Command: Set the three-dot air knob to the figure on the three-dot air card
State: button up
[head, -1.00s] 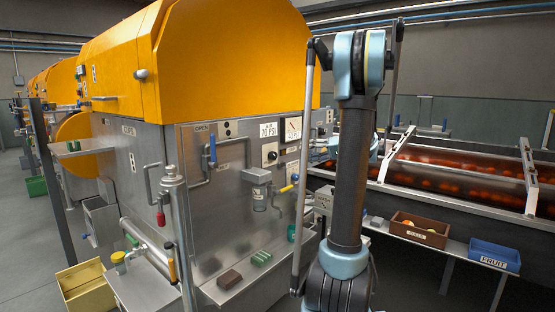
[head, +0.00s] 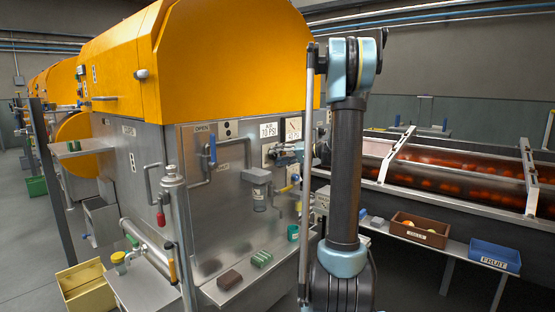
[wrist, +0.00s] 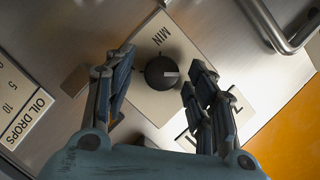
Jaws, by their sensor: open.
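In the wrist view a round black knob (wrist: 162,72) with a pale pointer line sits on a cream plate marked MIN (wrist: 150,50). The pointer aims right in that picture. My gripper (wrist: 155,78) is open, with one finger on each side of the knob; I cannot tell whether they touch it. In the head view my gripper (head: 284,156) is at the steel panel, hiding most of the knob. The air card (head: 268,130) above it reads 70 PSI. A dial gauge (head: 293,128) is to its right. I cannot make out three dots on either.
An OIL DROPS scale plate (wrist: 28,105) lies left of the knob in the wrist view. A bent pipe handle (wrist: 280,30) stands out at upper right. In the head view a blue-handled valve pipe (head: 212,150) is left of the knob, and an oil cup (head: 258,190) hangs below.

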jog(key=shift+a, duration=0.1)
jog(key=shift+c, duration=0.6)
jog(key=c, duration=0.9)
jog(key=shift+c, duration=0.2)
jog(key=m+y, duration=0.1)
jog(key=m, duration=0.2)
jog(key=m+y, duration=0.1)
jog(key=m, duration=0.1)
jog(key=shift+f+m+y, duration=0.3)
jog(key=shift+f, duration=0.05)
jog(key=m+t+y, duration=0.1)
jog(key=m, duration=0.2)
jog(key=shift+f, duration=0.15)
jog(key=shift+f+m+t+y, duration=0.1)
jog(key=shift+m+t+y, duration=0.3)
jog(key=shift+m, duration=1.5)
jog(key=shift+s, duration=0.1)
jog(key=o, duration=1.1)
jog(key=shift+c, duration=0.2)
